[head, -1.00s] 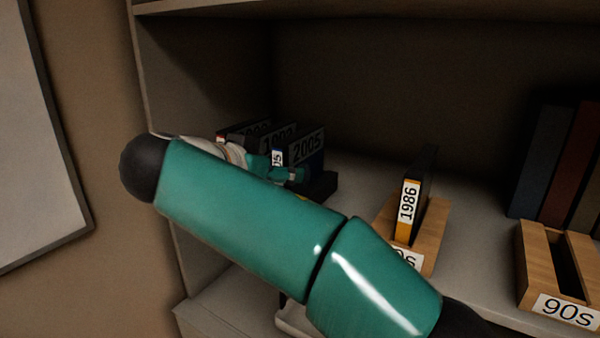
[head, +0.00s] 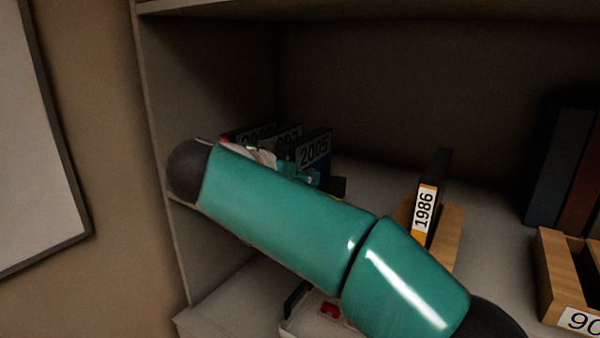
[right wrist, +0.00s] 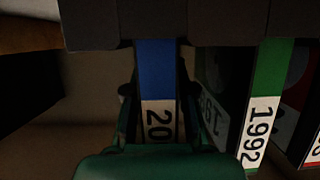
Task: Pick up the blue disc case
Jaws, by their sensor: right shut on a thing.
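The blue disc case (head: 314,151), labelled 2005, stands at the right end of a row of cases on the shelf. In the right wrist view its blue spine (right wrist: 157,75) with a white label lies between the two dark fingers. My right gripper (right wrist: 158,110) is shut on it. In the head view the teal forearm crosses in front and hides most of this gripper (head: 306,178) and the lower part of the case. I cannot tell whether the case is clear of its holder. My left gripper is not in view.
A green case (right wrist: 262,110) labelled 1992 stands close beside the blue one. Another wooden holder (head: 550,268) and dark upright books (head: 560,165) are at right. The shelf's side wall (head: 215,110) is at left.

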